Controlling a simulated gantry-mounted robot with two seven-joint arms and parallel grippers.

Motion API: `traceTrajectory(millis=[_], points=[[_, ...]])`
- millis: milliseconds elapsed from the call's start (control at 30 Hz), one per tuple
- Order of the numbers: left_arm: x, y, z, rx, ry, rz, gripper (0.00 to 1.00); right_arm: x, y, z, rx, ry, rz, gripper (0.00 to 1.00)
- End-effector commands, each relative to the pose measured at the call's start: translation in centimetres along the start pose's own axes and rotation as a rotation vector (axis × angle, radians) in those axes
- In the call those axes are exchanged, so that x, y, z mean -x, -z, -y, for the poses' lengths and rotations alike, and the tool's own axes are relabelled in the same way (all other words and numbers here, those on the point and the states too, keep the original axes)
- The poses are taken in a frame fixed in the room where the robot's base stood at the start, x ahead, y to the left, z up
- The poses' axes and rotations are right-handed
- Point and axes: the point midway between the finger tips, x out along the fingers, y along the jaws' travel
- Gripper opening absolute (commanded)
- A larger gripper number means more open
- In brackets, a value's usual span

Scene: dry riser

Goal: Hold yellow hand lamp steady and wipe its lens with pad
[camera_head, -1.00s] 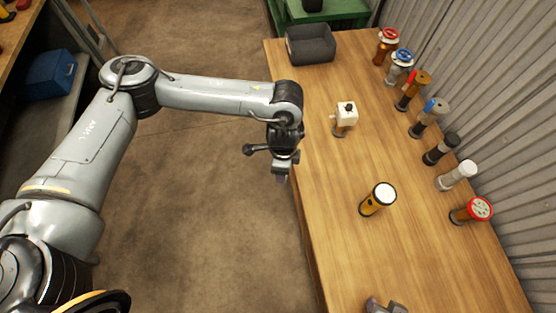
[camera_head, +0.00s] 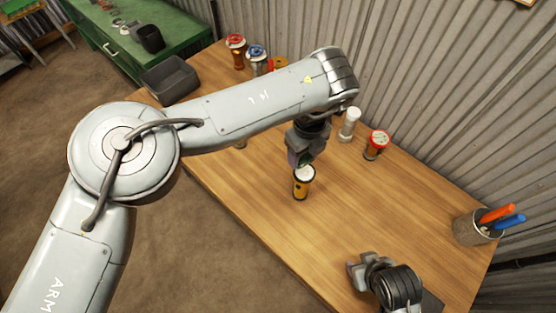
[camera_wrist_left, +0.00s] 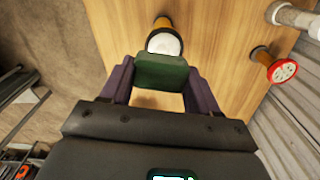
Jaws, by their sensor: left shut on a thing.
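The yellow hand lamp (camera_head: 303,187) stands on the wooden table with its white lens on top. My left gripper (camera_head: 297,158) is just above and beside the lens in the head view. In the left wrist view my left gripper (camera_wrist_left: 160,88) is shut on a dark green pad (camera_wrist_left: 161,72). The pad overlaps the near edge of the lamp's lens (camera_wrist_left: 165,43); whether it touches cannot be told. My right gripper (camera_head: 365,268) is low over the table at the lower right, away from the lamp; its jaw opening is unclear.
Several other lamps line the wall side, among them a red-topped one (camera_head: 376,144) and a white one (camera_head: 350,124). A grey bin (camera_head: 171,80) stands at the far end. A holder (camera_head: 475,228) with orange and blue tools is at right. Table between is clear.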

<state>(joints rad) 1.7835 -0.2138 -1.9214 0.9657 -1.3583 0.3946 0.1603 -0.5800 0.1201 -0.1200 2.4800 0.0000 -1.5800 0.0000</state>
Motion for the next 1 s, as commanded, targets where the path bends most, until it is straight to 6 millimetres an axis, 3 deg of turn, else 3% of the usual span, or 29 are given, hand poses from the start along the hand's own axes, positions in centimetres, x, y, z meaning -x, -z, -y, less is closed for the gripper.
traceTrajectory(millis=[267,800,1000], points=[[0.9,0.5,0.9,-0.024,-0.001,0.001,0.36,0.0,0.0,0.0,0.0,0.0,0.0,0.43],[-3.9,0.5,0.8,-0.023,-0.003,0.0,0.36,0.0,0.0,0.0,0.0,0.0,0.0,0.43],[-4.6,0.5,0.8,-0.023,-0.001,0.0,0.36,0.0,0.0,0.0,0.0,0.0,0.0,0.43]])
